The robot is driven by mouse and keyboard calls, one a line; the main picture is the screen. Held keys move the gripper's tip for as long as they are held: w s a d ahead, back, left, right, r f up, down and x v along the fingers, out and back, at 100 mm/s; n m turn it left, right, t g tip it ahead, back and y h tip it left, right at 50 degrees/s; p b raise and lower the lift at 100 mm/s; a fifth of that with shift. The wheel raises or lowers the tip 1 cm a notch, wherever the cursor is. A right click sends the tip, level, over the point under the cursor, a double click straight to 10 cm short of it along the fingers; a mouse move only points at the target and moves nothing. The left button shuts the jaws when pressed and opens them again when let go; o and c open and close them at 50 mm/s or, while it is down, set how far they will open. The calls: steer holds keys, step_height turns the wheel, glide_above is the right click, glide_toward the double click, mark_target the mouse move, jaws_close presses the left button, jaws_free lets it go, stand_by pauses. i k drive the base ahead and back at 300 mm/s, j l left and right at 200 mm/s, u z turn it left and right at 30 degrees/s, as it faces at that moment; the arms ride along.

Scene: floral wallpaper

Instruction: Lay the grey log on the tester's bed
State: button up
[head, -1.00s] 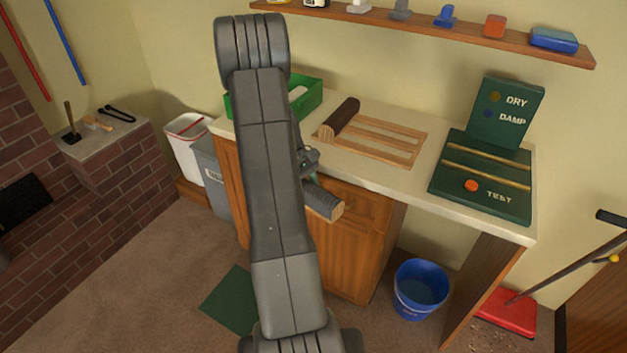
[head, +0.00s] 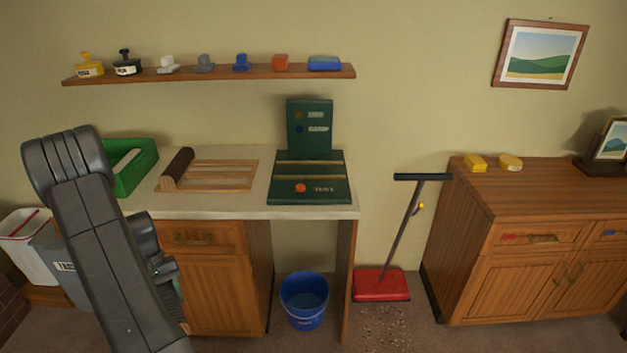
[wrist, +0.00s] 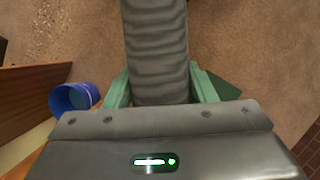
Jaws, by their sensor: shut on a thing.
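The grey log (wrist: 156,45) is ridged and grey, and my gripper (wrist: 160,90) is shut on it with one green finger on each side. It is held above the floor. In the head view my arm hides most of the gripper and log. The tester (head: 309,192) is dark green and stands on the right end of the counter. Its flat bed carries two pale wooden strips and an orange TEST button (head: 300,188). Its upright panel (head: 309,125) has lamps marked DRY and DAMP. The bed is empty, and my gripper is to its left and lower.
A dark brown log (head: 177,167) lies at the left of a slatted wooden rack (head: 222,174). A green tray (head: 136,181) is further left. A blue bucket (head: 304,300) and red dustpan (head: 381,285) stand on the floor. A shelf (head: 210,74) hangs above.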

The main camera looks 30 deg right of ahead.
mark_target(310, 171)
steer(key=k+z, duration=0.15)
steer(key=z, duration=0.95)
steer(key=i+z, duration=0.15)
steer(key=z, duration=0.2)
steer(key=i+z, duration=0.2)
steer(key=z, duration=0.15)
steer(key=i+z, duration=0.15)
steer(key=z, duration=0.25)
